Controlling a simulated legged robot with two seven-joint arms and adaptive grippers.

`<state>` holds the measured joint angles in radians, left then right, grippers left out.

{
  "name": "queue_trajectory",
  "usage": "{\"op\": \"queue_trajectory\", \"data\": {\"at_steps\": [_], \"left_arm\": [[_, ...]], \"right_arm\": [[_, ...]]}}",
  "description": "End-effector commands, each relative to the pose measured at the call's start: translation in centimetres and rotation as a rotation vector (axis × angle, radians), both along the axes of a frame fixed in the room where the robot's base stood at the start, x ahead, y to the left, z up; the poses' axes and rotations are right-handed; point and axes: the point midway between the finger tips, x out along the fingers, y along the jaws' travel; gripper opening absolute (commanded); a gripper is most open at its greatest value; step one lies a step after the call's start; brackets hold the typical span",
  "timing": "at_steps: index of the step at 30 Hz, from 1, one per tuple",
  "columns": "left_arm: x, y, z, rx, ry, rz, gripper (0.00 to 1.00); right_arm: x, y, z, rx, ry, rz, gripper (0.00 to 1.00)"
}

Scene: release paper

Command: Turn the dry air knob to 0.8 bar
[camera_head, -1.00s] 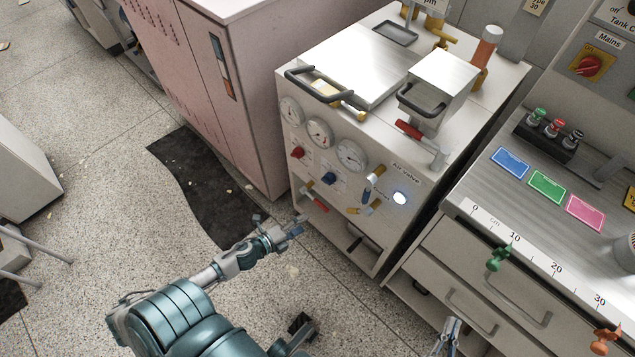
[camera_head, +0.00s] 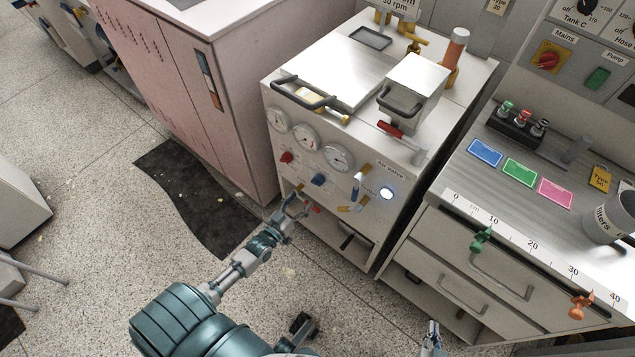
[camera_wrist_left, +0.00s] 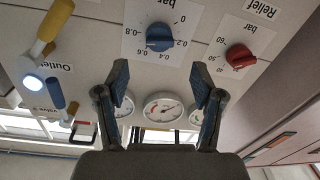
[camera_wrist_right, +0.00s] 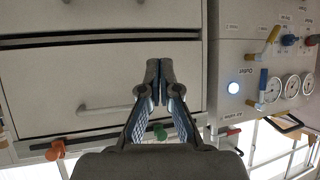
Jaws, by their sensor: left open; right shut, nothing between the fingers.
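The blue knob (camera_head: 319,180) sits on the front panel of the white machine, below the round gauges. In the left wrist view the blue knob (camera_wrist_left: 158,38) appears upside down, on a plate marked "bar" with a scale from 0 to 0.8. Its exact setting is hard to read. My left gripper (camera_head: 299,203) is open and empty, in front of the panel, just below and left of the knob. In the left wrist view its fingers (camera_wrist_left: 160,85) are spread, apart from the knob. My right gripper (camera_head: 432,337) is shut and empty near the drawers.
A red knob (camera_wrist_left: 240,57) labelled Relief is beside the blue one. Valve handles (camera_head: 355,188) and a lit button (camera_head: 387,193) lie to the right. A pink cabinet (camera_head: 205,100) stands left of the machine. Drawers (camera_wrist_right: 100,85) face my right gripper.

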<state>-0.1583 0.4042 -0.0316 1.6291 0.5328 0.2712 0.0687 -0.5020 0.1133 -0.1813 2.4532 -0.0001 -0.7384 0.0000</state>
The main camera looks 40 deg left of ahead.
Motion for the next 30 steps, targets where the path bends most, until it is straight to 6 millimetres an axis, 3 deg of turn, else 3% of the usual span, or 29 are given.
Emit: {"op": "queue_trajectory", "data": {"at_steps": [6,12,25,30], "left_arm": [[5.1,-0.1,-0.2,0.001,-0.001,-0.001,0.67],[8.1,-0.2,-0.1,0.002,0.000,-0.001,0.67],[9.3,-0.2,0.1,0.003,-0.001,-0.001,0.67],[9.3,-0.2,0.1,0.003,-0.001,-0.001,0.27]], "right_arm": [[1.8,0.9,2.1,0.051,-0.184,0.005,0.00],[2.7,1.4,4.1,0.088,-0.319,0.008,0.00],[3.0,1.6,5.2,0.104,-0.378,0.009,0.00],[3.1,1.6,5.1,0.104,-0.376,0.009,0.00]]}}
